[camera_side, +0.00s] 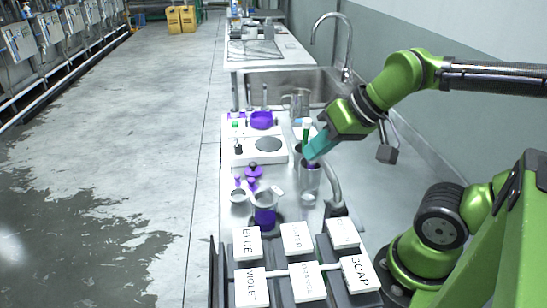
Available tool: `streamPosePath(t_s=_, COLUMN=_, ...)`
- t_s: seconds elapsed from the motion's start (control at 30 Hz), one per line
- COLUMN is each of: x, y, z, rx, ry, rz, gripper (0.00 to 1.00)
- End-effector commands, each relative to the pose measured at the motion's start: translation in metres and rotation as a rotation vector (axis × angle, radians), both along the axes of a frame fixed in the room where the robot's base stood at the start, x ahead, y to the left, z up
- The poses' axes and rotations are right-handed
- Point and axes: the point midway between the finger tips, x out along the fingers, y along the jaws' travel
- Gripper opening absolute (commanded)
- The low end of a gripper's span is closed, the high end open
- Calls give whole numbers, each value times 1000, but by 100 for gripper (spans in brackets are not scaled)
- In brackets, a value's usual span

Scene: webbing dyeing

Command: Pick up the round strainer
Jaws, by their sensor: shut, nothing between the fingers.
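My green gripper (314,148) has teal fingers and points down to the left, shut and empty. Its tips are at or just above the mouth of a clear glass (309,182); I cannot tell if they touch it. A small round, pale-rimmed piece with a short handle (265,198) sits on top of a purple container (265,215), left of and nearer than my gripper; it looks like the round strainer. A second small ring-shaped piece (238,195) lies further left on the counter. Their mesh is too small to make out.
A white hotplate unit (262,152) carries a purple pot (261,120). White labelled blocks (305,281) fill the near end. A metal jug (297,103) stands by the sink (284,82). Purple pieces (253,172) lie left.

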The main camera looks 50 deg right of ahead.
Motion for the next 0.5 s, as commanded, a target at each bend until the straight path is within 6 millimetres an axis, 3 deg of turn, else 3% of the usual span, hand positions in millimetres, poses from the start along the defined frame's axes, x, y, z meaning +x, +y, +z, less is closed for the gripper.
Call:
streamPosePath(t_s=0.13, x=0, y=0, z=0, rx=0, ry=0, rz=0, gripper=3)
streamPosePath(t_s=0.5, x=0, y=0, z=0, rx=0, ry=0, rz=0, gripper=60)
